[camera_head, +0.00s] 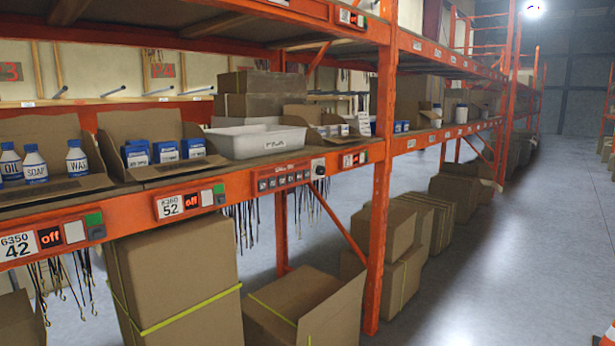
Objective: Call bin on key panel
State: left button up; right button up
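A key panel (284,180) with a row of small dark keys and a round black knob or button at its right end is fixed to the orange shelf beam. Small white lettering sits above the keys, too small to read for sure. A white bin (256,143) stands on the shelf just above the panel; its inside is mostly hidden. Neither of my grippers is in view.
Label modules (190,202) reading "off" with green buttons line the beam. Open cartons (156,140) hold blue boxes; bottles (34,163) stand at left. Large boxes (178,275) sit below the shelf. An orange upright (381,170) stands right of the panel.

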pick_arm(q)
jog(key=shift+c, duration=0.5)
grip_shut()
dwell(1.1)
